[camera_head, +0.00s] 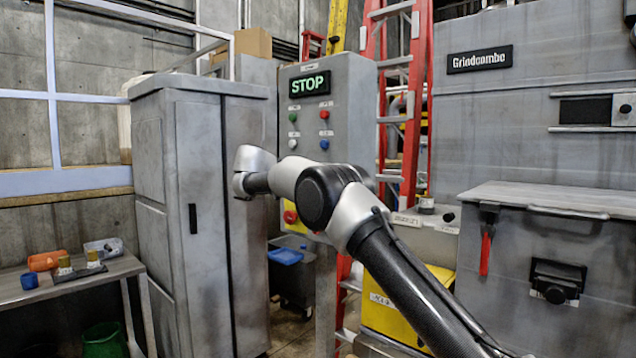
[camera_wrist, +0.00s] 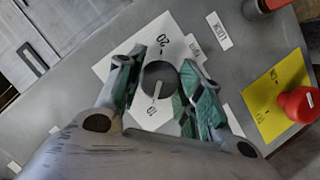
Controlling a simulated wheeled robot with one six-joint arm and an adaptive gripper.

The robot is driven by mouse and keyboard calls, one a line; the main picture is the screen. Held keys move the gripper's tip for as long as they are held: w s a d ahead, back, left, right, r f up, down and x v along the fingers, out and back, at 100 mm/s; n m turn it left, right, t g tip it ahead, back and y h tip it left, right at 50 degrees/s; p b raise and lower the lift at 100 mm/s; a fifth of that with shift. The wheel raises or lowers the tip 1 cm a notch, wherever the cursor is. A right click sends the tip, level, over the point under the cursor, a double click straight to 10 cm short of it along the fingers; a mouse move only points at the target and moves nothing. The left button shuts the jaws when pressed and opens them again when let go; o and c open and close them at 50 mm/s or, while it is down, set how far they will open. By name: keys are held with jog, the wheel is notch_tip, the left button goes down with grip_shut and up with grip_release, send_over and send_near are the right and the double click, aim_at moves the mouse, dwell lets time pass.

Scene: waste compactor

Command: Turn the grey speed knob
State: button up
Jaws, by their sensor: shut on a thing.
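The grey speed knob (camera_wrist: 157,75) shows in the wrist view as a dark round disc with a light pointer line. It sits on a white dial plate (camera_wrist: 113,66) marked 10 and 20, and the pointer line slants toward the 10 side. My gripper (camera_wrist: 160,80) is shut on the knob, one green-padded finger at each side. In the head view my arm covers the knob and the gripper's fingers. The grey control box (camera_head: 348,95) carries a display reading STOP (camera_head: 309,85).
A red emergency button (camera_wrist: 299,104) on a yellow plate (camera_wrist: 262,107) is right of the knob. Another red control (camera_wrist: 268,4) is at the top edge. A grey cabinet (camera_head: 185,200) stands left of my wrist, and a red ladder (camera_head: 417,100) stands behind the box.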

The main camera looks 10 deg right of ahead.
jog(key=shift+a+f+n+h, duration=0.1)
jog(key=shift+n+h, duration=0.8)
jog(key=shift+n, duration=1.2)
jog(key=shift+d+f+n+h, duration=0.1)
jog(key=shift+n+h, duration=0.8)
jog(key=shift+n, duration=1.2)
jog(key=shift+a+n+h, duration=0.1)
jog(key=shift+n+h, duration=0.8)
jog(key=shift+n, duration=1.2)
jog(key=o, duration=1)
jog(key=shift+w, duration=0.1)
jog(key=shift+o, duration=0.2)
